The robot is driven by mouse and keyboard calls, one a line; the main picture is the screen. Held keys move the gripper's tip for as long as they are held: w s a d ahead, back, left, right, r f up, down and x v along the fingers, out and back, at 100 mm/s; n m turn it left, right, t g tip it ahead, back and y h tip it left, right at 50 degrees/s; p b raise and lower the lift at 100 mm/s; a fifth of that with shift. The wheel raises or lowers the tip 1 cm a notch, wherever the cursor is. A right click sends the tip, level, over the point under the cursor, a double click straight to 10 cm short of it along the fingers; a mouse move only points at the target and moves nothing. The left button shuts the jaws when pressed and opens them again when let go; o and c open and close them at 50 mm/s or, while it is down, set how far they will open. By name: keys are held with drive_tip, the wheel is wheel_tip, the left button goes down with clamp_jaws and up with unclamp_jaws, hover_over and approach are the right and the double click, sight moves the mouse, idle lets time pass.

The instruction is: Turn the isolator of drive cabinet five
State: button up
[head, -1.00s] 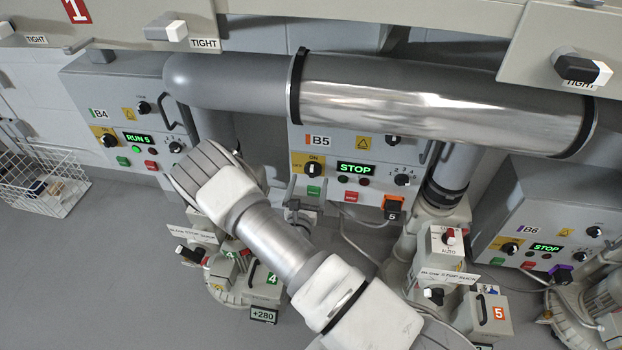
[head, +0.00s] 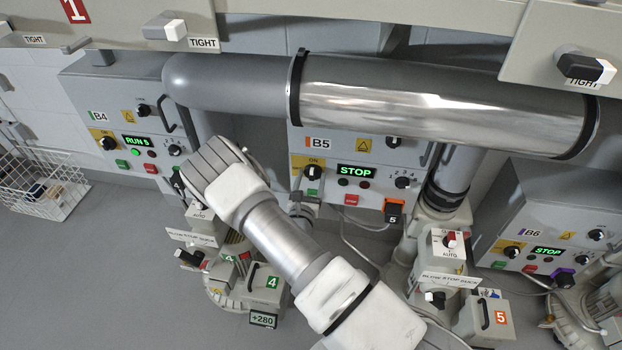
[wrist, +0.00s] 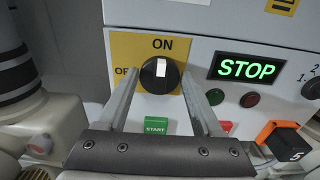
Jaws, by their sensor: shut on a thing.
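Drive cabinet B5 (head: 420,165) stands in the middle of the head view, its green display (head: 356,171) reading STOP. Its isolator is a black round knob (wrist: 157,82) on a yellow plate (wrist: 122,48), with a white mark pointing up at ON; OFF is at the left, partly covered. The knob also shows in the head view (head: 313,173). My gripper (wrist: 160,77) is shut on the isolator knob, one finger on each side in the wrist view. My arm hides part of the area left of the cabinet in the head view.
A green START button (wrist: 156,126) and a red button (wrist: 226,127) lie below the knob, close to my fingers. An orange-framed black plug marked 5 (wrist: 280,137) is at the lower right. A large pipe (head: 400,100) crosses above the cabinet.

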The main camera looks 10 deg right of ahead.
drive_tip(key=shift+c, duration=0.8)
drive_tip(key=shift+n, duration=0.3)
drive_tip(key=n+p, duration=0.2)
drive_tip(key=shift+a+n, duration=0.15)
drive_tip(key=shift+n, duration=0.25)
drive_tip(key=n+p, duration=0.2)
drive_tip(key=n, duration=0.3)
drive_tip(key=shift+a, duration=0.1)
drive_tip(key=n, duration=0.3)
drive_tip(key=n+p, duration=0.1)
drive_tip(key=n, duration=0.1)
drive_tip(key=shift+f+n, duration=0.2)
drive_tip(key=shift+n, duration=0.2)
drive_tip(key=shift+f+n+p, duration=0.15)
drive_tip(key=shift+n+p, duration=0.25)
drive_tip(key=shift+n, duration=1.4)
drive_tip(key=o, duration=1.4)
drive_tip(key=shift+c, duration=0.2)
